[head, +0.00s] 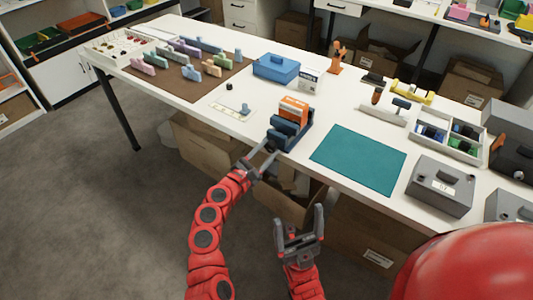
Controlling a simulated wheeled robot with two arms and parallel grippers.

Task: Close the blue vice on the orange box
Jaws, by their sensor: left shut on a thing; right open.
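The blue vice (297,134) stands at the front edge of the white table. The orange box (293,108) sits upright in it, its lower part hidden by the vice. Whether the jaws touch the box is too small to tell. My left gripper (266,154) is at the front end of the vice, shut on a small part there that looks like the vice handle, mostly hidden by the fingers. My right gripper (299,218) is open and empty, in front of the table and below its edge, apart from the vice.
A teal mat (358,159) lies right of the vice, with bare table between. A blue case (276,68) and a white box (309,80) stand behind. A grey case (440,187) is at the right. Open cartons (290,200) stand under the table.

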